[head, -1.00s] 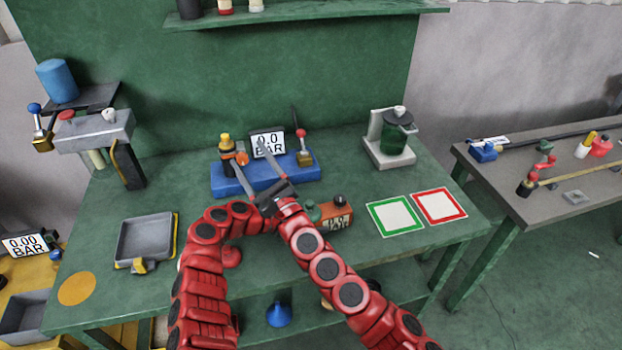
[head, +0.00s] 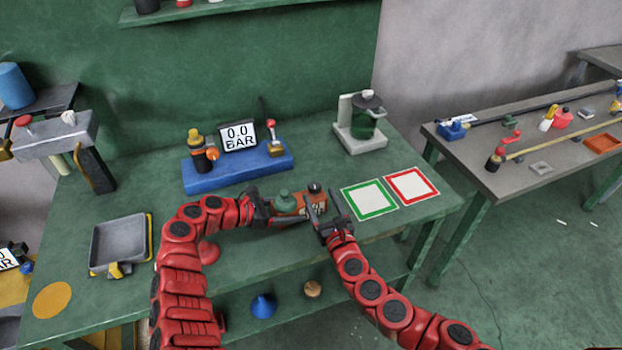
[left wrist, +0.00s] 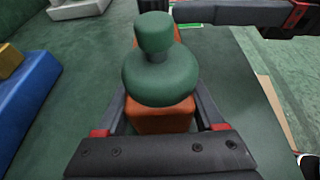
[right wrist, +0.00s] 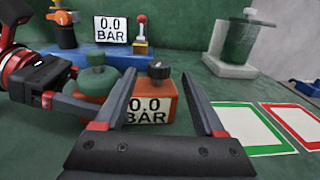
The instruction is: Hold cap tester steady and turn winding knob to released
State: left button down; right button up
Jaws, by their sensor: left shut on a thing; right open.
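The cap tester is an orange box (head: 317,201) with a green round cap (head: 283,197), a black winding knob (head: 314,187) and a 0.0 BAR display (right wrist: 147,109). It sits on the green bench near its front edge. My left gripper (head: 280,210) is shut on the orange body from the left, with its fingers on both sides below the green cap (left wrist: 155,75). My right gripper (head: 324,203) is open at the right end of the tester. In the right wrist view the black knob (right wrist: 159,69) shows beyond and between the fingers, apparently untouched.
A blue base with a second 0.0 BAR display (head: 239,135) stands behind. A green-framed square (head: 369,199) and a red-framed square (head: 411,185) lie to the right. A grey tray (head: 120,244) is at left, a green jar on a stand (head: 362,120) at the back right.

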aim_at(313, 182)
jog(key=x, duration=0.8)
jog(key=shift+w+f, duration=0.1)
jog(key=shift+a, duration=0.1)
grip_shut()
